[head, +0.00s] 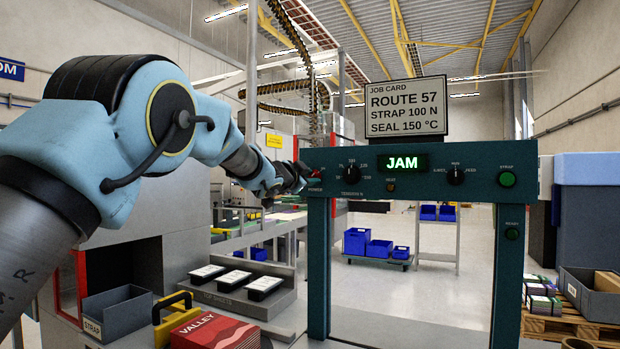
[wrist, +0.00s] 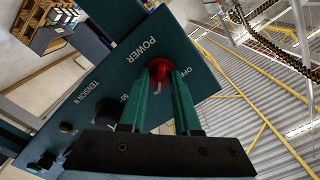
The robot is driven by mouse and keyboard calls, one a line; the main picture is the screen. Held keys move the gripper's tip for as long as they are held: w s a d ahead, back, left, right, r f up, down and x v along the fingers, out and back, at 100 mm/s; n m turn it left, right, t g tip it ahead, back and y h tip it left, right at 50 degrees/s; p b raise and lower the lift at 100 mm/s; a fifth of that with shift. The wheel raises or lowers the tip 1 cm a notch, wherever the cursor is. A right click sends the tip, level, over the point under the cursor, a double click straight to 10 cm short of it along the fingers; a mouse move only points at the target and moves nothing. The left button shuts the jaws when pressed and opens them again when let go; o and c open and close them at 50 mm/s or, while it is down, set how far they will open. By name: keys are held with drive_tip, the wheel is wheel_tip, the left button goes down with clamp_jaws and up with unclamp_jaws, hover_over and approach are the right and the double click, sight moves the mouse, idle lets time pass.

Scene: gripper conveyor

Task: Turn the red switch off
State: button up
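The red switch (wrist: 160,68) is a small knob under the word POWER on the teal control panel (head: 335,180). In the wrist view OFF is printed to its right, and a mark partly hidden by my fingers lies just below it. In the head view the switch is mostly hidden behind my gripper (head: 301,176), which is at the panel's left end. In the wrist view the two green fingers (wrist: 162,80) are apart, with their tips on either side of the knob's lower edge. I cannot tell whether they touch it.
The panel also has a black tension knob (head: 351,171), a lit JAM display (head: 402,162), another black knob (head: 455,175) and a green button (head: 507,180). A job card (head: 405,108) stands on top. A grey bin (head: 118,312) and a red box (head: 215,332) are below my arm.

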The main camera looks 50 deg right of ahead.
clamp_jaws()
idle(0.3)
drive_tip(key=n+p, duration=0.2)
drive_tip(key=n, duration=0.1)
drive_tip(key=shift+w+r+n, duration=0.1)
drive_tip(key=shift+n, duration=0.3)
drive_tip(key=n+p, duration=0.1)
drive_tip(key=n, duration=0.3)
drive_tip(key=shift+n, duration=0.3)
drive_tip(key=n+b, duration=0.1)
drive_tip(key=n, duration=0.8)
drive_tip(key=shift+b, duration=0.35)
drive_tip(key=shift+n, duration=0.4)
